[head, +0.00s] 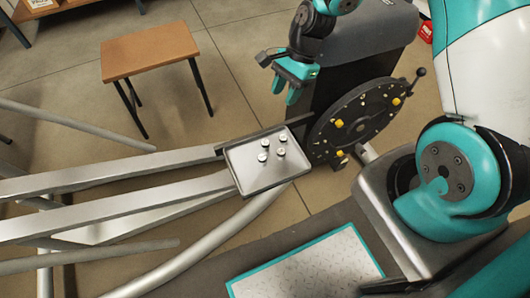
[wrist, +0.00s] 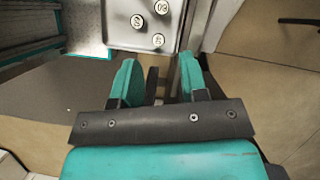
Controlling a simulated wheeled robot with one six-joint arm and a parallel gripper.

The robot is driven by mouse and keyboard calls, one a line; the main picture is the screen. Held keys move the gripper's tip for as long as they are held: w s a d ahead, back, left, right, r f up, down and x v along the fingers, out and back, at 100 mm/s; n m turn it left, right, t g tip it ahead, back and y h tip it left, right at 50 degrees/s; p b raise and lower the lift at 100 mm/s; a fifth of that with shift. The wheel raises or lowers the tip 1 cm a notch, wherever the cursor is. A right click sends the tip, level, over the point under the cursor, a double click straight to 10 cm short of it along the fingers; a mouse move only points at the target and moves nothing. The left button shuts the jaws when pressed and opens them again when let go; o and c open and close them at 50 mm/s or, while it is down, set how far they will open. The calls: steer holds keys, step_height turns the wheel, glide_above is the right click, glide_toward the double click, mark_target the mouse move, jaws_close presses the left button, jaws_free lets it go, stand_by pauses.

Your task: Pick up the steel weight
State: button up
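Several small round pale pieces with dark markings stand on a grey metal tray (head: 246,180); one piece (head: 262,156) is at the left of the group. They look like small weights, but I cannot tell which is the steel weight. In the wrist view, one marked piece (wrist: 158,40) is nearest my fingers, with two others (wrist: 137,21) and (wrist: 162,6) beyond it. My gripper (head: 285,91) is above and beyond the tray in the head view. In the wrist view my gripper (wrist: 166,76) has its teal fingers apart, with nothing held between them.
The tray sits at the end of grey metal rails (head: 120,185). A black disc with yellow knobs and a crank (head: 365,112) stands right of the tray. A brown-topped stool (head: 150,50) is at the back left. A teal-edged speckled panel (head: 310,270) is in front.

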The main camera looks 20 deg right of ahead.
steer(key=b, duration=0.2)
glide_toward(265, 142)
steer(key=shift+m, duration=0.3)
steer(key=x, duration=0.4)
steer(key=shift+s+f, duration=0.25)
steer(key=shift+f, duration=0.15)
steer(key=b+x, duration=0.1)
steer(key=x, duration=0.4)
steer(key=shift+w+a+f, duration=0.15)
steer(key=shift+a+f, duration=0.05)
steer(key=shift+f, duration=0.1)
jaws_close()
steer(key=shift+r, duration=0.15)
